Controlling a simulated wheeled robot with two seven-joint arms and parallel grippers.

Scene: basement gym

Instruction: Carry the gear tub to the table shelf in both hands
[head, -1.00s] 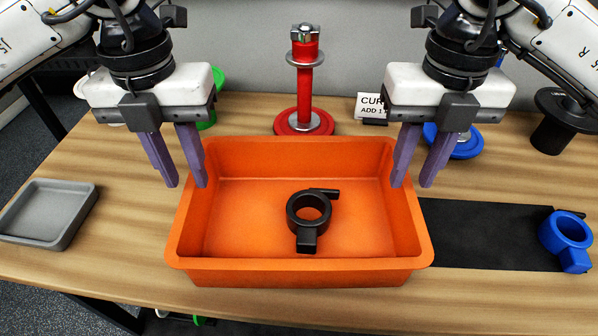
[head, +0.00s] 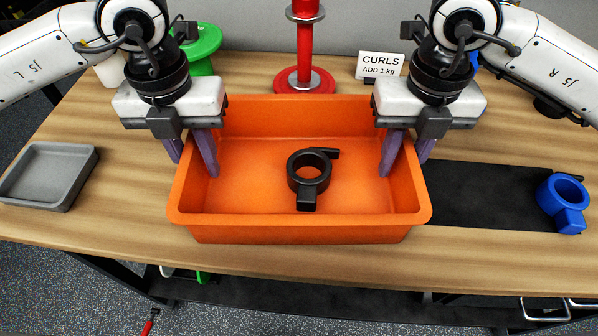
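The orange gear tub (head: 300,219) sits on the wooden table. Inside, on its floor, lies a black ring-shaped clamp collar (head: 309,178). My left gripper (head: 190,160) is at the tub's left wall, one purple finger inside and one outside, with a gap between them. My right gripper (head: 407,160) straddles the right wall in the same way, its fingers also apart. The outer fingertips are partly hidden by the tub walls. A dark shelf (head: 330,302) shows below the table's front edge.
A grey tray (head: 48,177) lies left of the tub. A black mat (head: 485,205) with a blue collar (head: 563,203) is at the right. A red weight stand (head: 305,80), a green stand (head: 203,48) and a "CURLS" card (head: 379,67) stand behind the tub.

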